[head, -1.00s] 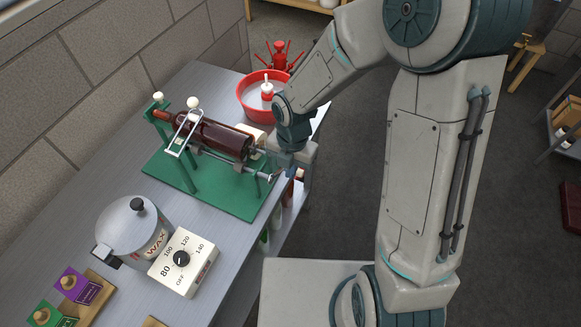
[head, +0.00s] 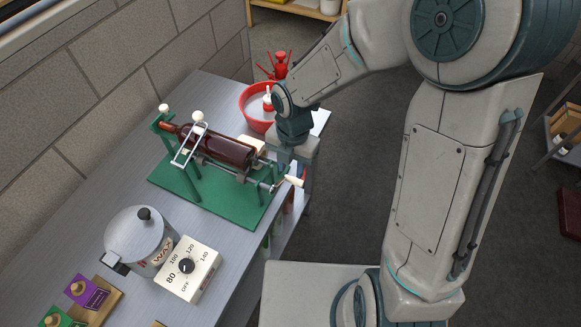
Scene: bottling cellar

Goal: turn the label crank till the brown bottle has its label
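The brown bottle (head: 222,150) lies on its side in a green labelling stand (head: 204,206), its neck toward the upper left. The side of the bottle facing me shows no label. A cream piece (head: 251,146) sits just behind the bottle's base end; I cannot tell whether it touches the glass. The crank (head: 291,182), with a pale handle, is at the stand's right end. My gripper (head: 284,176) points down beside the crank. Its fingers are mostly hidden or too small, so I cannot tell whether they are open or touch the handle.
A red basin (head: 254,122) stands behind the stand, with a red bottle tree (head: 280,66) beyond it. A wax pot (head: 138,238) and a white dial box (head: 190,268) stand in front. The grey bench (head: 85,222) is clear to the stand's left.

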